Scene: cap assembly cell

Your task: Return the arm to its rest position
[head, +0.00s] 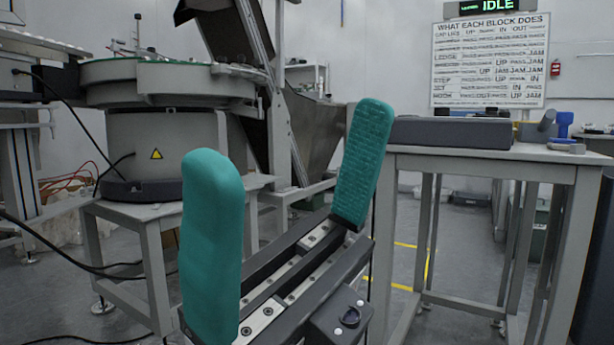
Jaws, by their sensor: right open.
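My right gripper (290,215) fills the lower middle of the head view, close to the camera. Its two teal padded fingers stand wide apart with nothing between them. Its dark body with metal rails shows below the fingers. It is held in the air, apart from the tables in view. My left gripper is not in view.
A round bowl feeder (165,85) stands on a grey stand at the left. A grey table (550,155) at the right bears a long dark box (450,133) and a blue tool (564,124). A sign (490,62) hangs on the back wall. Cables hang at the left.

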